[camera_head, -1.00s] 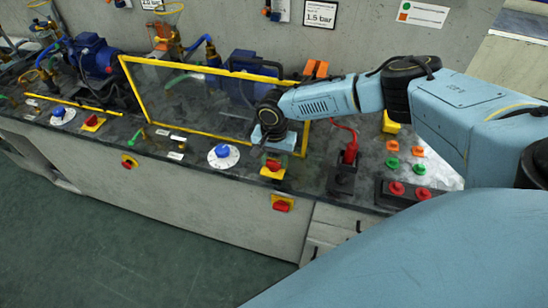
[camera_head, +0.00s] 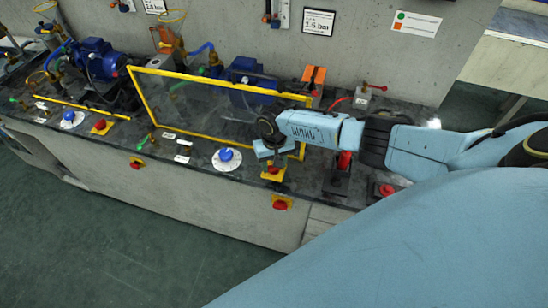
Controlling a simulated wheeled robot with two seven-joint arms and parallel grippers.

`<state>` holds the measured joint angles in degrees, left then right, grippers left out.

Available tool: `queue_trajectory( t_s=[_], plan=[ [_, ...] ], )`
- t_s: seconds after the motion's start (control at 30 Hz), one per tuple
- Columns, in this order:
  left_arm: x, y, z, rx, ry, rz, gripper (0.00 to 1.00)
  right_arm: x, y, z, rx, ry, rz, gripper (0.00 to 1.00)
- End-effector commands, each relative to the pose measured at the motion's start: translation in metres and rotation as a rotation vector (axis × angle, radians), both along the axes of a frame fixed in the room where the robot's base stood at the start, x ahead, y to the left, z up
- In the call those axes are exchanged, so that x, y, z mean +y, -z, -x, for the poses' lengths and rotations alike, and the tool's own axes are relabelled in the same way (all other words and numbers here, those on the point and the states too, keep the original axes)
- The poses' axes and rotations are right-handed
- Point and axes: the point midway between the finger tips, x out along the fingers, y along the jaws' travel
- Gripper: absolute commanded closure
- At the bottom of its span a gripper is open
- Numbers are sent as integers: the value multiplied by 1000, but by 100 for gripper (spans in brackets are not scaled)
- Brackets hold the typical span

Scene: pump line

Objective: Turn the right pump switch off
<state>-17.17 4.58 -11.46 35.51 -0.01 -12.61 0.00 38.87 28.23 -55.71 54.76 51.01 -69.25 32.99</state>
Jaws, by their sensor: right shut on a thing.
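The right pump switch (camera_head: 273,173) is a red knob on a yellow plate on the dark worktop, right of the white dial with a blue knob. My right gripper (camera_head: 272,159) points down right over it and is shut on its red knob. The gripper partly hides the knob, so its exact angle cannot be told. A similar left switch (camera_head: 102,127) sits farther left on the worktop. My left gripper is not in view.
A yellow-framed clear panel (camera_head: 140,97) stands just behind my right gripper, with a blue pump (camera_head: 250,78) behind it. The blue-knobbed dial (camera_head: 225,157) is close on the left. A red and yellow switch (camera_head: 281,203) is on the front face. The floor in front is clear.

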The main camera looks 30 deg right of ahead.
Motion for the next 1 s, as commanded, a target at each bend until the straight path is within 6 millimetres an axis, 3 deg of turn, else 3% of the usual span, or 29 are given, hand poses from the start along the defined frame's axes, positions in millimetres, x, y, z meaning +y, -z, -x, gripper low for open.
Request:
queue_trajectory(
  t_s=[0.6, 1.0],
  plan=[
    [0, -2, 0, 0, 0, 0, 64, 0, 0, 0, -2, -579, -1, 79],
    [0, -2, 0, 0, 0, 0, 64, 0, 0, 0, -1, -853, -1, 79]
  ],
)
